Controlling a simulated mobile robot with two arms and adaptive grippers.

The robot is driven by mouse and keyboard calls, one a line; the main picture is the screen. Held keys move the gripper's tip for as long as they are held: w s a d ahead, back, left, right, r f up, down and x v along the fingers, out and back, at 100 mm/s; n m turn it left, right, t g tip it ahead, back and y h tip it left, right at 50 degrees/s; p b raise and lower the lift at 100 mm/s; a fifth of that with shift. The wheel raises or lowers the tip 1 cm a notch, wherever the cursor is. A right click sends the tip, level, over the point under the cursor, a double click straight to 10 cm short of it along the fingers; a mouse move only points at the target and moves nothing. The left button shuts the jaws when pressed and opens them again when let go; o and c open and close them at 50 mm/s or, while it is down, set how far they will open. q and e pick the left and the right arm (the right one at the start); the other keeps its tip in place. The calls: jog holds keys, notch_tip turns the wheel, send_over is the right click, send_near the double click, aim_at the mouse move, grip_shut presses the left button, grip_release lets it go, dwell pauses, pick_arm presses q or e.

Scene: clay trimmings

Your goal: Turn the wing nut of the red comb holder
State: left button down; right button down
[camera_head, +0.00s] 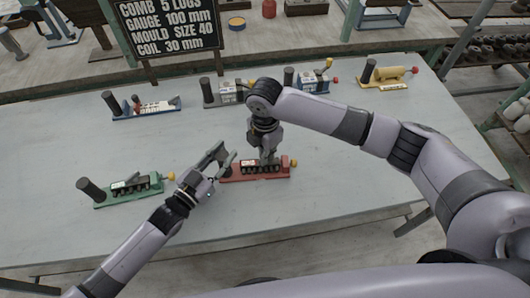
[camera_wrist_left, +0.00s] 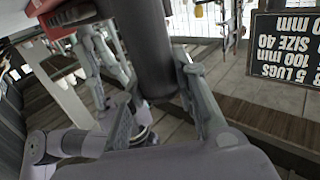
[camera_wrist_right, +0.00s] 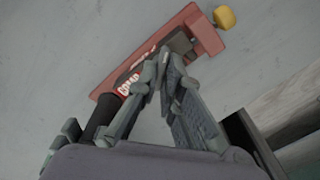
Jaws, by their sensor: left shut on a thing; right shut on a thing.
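The red comb holder (camera_head: 284,171) lies at the middle front of the table. It also shows in the right wrist view (camera_wrist_right: 207,38), with "COMB" lettering along it. My left gripper (camera_head: 222,160) is at its left end, shut on the dark cylindrical handle (camera_wrist_left: 147,45), which stands between the fingers in the left wrist view. My right gripper (camera_head: 268,157) points down over the holder's middle to right part. In the right wrist view its fingertips (camera_wrist_right: 160,75) close together over the holder. The wing nut is not clearly visible; the fingertips hide what they grip.
A green comb holder (camera_head: 145,190) stands to the left, a blue one (camera_head: 160,107) behind it. Further holders stand at the back, one yellow (camera_head: 392,77). A black sign (camera_head: 168,27) stands at the back. The table (camera_head: 330,205) is clear to the right.

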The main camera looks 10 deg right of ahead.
jog(key=shift+d, duration=0.1)
jog(key=c, duration=1.8)
grip_release()
jog(key=shift+o, duration=0.2)
notch_tip(320, 180, up, 12)
pick_arm(q)
jog(key=c, duration=1.2)
grip_release()
